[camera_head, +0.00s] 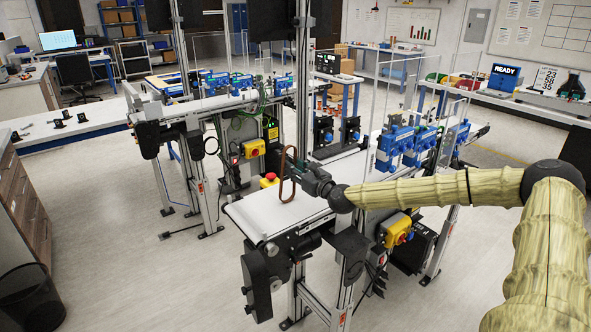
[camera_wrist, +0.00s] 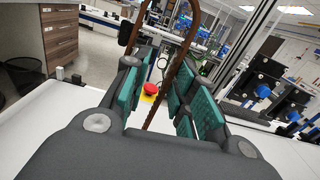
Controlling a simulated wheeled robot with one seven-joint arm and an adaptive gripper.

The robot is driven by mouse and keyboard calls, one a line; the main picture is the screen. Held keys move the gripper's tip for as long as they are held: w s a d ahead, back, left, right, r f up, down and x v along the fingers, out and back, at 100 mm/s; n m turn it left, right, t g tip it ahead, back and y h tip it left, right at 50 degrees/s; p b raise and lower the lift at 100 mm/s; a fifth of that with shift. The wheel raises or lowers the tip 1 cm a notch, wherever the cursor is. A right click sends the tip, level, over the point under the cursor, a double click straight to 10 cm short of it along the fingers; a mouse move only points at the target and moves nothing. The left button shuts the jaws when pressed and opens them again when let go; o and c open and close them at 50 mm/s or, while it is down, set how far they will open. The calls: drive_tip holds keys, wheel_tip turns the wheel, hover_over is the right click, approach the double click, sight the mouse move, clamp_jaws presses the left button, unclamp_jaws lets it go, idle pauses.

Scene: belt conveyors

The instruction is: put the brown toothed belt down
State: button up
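The brown toothed belt (camera_head: 287,176) is a narrow upright loop over the near end of the white conveyor (camera_head: 262,212). Its lower end is at or just above the surface; I cannot tell if it touches. My gripper (camera_head: 306,177) reaches it from the right, low over the conveyor. In the wrist view the belt (camera_wrist: 184,50) runs between the teal-padded fingers of my gripper (camera_wrist: 157,95). The pads stand apart, with a clear gap beside the belt strand. Part of the loop is hidden by the right finger.
A red emergency button (camera_head: 270,180) is just behind the conveyor's near end. A metal upright (camera_head: 302,90) rises behind my gripper. Blue units (camera_head: 398,140) and clear panels line the conveyor's far part. A second conveyor (camera_head: 200,103) stands at the left.

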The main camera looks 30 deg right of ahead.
drive_tip(key=s+b, duration=0.3)
drive_tip(key=s, duration=0.9)
drive_tip(key=shift+d, duration=0.4)
